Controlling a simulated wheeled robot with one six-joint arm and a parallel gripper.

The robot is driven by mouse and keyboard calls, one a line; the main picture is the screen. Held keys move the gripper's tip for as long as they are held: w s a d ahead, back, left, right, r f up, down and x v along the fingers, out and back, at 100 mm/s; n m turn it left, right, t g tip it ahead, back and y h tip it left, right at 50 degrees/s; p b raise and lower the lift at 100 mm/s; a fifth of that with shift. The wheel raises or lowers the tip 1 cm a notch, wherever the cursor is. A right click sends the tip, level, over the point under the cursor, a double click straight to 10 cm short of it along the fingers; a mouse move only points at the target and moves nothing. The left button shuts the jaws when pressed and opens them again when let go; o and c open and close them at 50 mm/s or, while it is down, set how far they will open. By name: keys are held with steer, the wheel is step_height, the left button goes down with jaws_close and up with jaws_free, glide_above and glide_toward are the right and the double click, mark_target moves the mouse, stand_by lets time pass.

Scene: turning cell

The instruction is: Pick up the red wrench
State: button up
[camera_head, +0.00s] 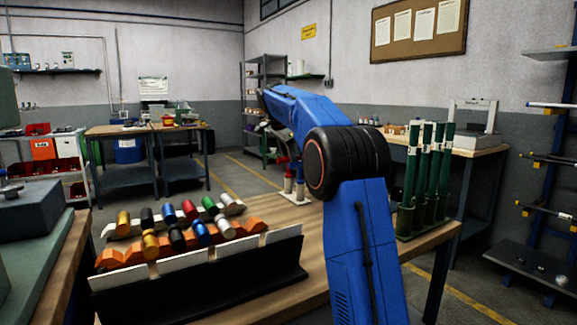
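I cannot make out a red wrench in this view. My blue arm reaches up from the bottom and bends left at a large black joint. Its far end is near the shelf at the back.
Tall dark green tubes (420,180) stand at the table's right side. A grey machine part (28,210) is at the left edge. Two workbenches (123,130) and a shelf with red bins (68,165) are behind at left. Open floor (235,190) lies beyond the table.

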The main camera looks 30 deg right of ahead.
steer(key=shift+c, duration=0.3)
jaws_close()
